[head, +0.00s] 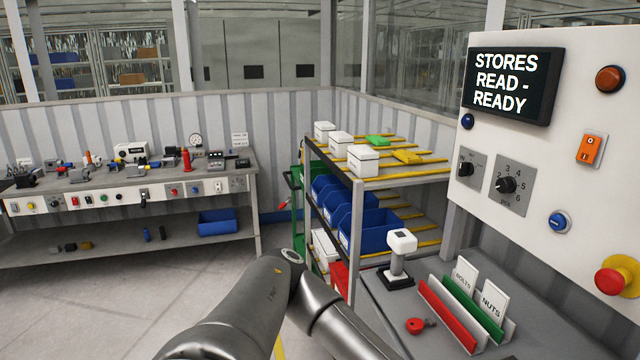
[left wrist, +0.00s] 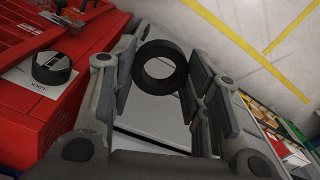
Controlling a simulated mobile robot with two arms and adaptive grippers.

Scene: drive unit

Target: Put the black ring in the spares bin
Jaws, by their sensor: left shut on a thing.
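The black ring (left wrist: 160,49) sits upright between the fingers of my left gripper (left wrist: 161,70) in the left wrist view. The fingers are shut on it from both sides, and its open middle faces the camera. The head view shows my left arm reaching toward the shelf rack, but the gripper and ring are out of sight there. Blue bins (head: 375,235) stand on the rack's middle shelf; I cannot read a spares label on any. My right gripper is in neither view.
A red surface (left wrist: 95,32) bears a black round part (left wrist: 52,67) and a paper label, left of the gripper. The shelf rack (head: 400,178) holds white boxes on top. A grey console (head: 385,305) with a joystick (head: 399,257) stands at right. Open floor (head: 130,290) lies left.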

